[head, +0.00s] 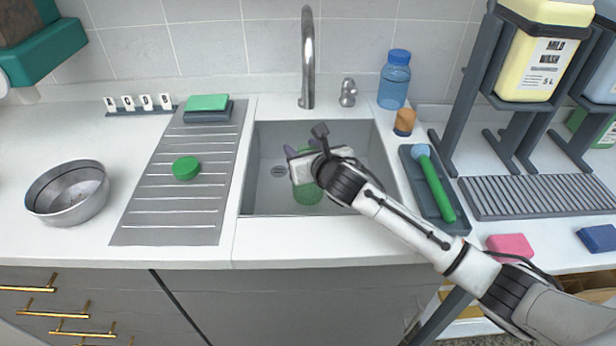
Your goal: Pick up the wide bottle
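A green, rounded object (308,193) is in the grey sink (264,190), partly hidden under my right gripper; it may be the wide bottle, but its full shape cannot be made out. My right gripper (299,157) is over the sink, at the end of the arm coming in from the lower right. Its fingers are mostly hidden behind its own wrist, so whether it holds the green object is unclear. A blue, see-through bottle (394,82) stands upright behind the sink to the right, apart from the gripper. My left gripper is not in view.
A tall tap (308,60) rises behind the sink. A green round lid-like piece (186,168) lies on the ribbed drainboard, with a metal bowl (68,193) further left. A green-handled brush (435,184) lies in a tray at right. A rack holds a large wash jug (541,55).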

